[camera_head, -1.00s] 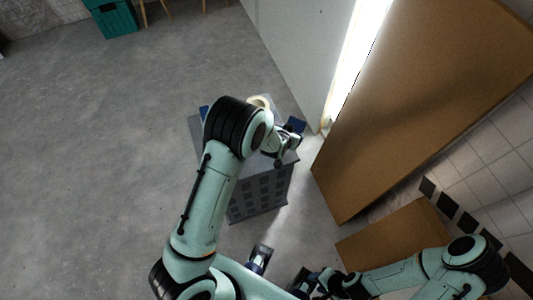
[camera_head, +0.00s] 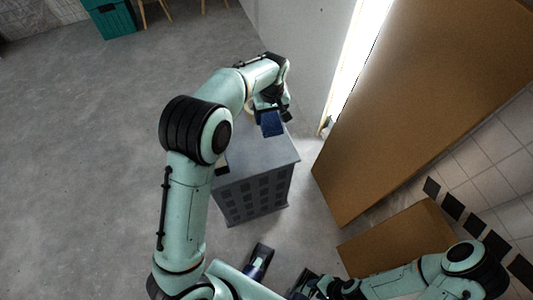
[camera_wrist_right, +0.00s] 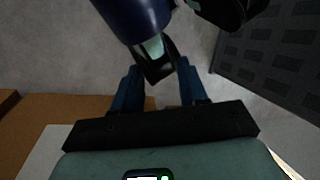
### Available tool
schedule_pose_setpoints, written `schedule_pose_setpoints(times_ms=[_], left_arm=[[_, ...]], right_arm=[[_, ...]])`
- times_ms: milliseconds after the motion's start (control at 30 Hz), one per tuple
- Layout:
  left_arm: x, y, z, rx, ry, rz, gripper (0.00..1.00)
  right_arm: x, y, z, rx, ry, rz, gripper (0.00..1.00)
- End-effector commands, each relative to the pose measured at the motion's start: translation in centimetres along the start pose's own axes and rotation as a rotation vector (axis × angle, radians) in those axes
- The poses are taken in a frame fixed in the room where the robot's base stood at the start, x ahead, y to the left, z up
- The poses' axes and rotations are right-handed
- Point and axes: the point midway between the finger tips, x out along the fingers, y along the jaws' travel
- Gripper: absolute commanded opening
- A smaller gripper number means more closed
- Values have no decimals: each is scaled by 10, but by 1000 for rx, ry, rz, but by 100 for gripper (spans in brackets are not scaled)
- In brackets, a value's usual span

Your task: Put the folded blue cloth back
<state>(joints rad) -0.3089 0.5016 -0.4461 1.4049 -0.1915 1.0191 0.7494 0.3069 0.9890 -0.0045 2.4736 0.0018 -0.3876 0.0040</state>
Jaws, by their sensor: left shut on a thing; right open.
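The folded blue cloth (camera_head: 270,123) hangs in my left gripper (camera_head: 271,106), which is shut on it above the far right part of a grey box (camera_head: 258,190). The cloth looks clear of the box top, but the exact gap cannot be told. The gripper's fingertips are partly hidden by the wrist and the cloth. My right gripper (camera_head: 303,285) is low at the front of the head view. In the right wrist view its two blue fingers (camera_wrist_right: 160,88) are apart, with no cloth between them.
A large brown panel (camera_head: 410,110) leans at the right beside a grey wall or door (camera_head: 300,50). A lower brown board (camera_head: 400,240) lies near my right arm. A teal crate (camera_head: 110,20) stands far back left. The left floor is clear.

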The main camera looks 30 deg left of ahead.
Motion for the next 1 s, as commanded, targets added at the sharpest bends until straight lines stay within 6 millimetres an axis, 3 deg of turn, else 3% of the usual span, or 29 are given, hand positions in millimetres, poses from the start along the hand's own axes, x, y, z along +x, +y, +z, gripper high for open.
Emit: schedule_pose_setpoints(times_ms=[100,200,700,1000], left_arm=[[-19,-10,5,-72,-47,-1,47],[-17,-14,9,-98,-66,-6,47],[108,-15,18,-99,-69,-10,47],[136,-14,19,-98,-66,-7,47]], right_arm=[[4,1,0,0,-1,0,43],[5,2,-1,0,1,0,43],[18,4,-9,-2,24,-5,43],[20,4,-11,-2,30,-6,43]])
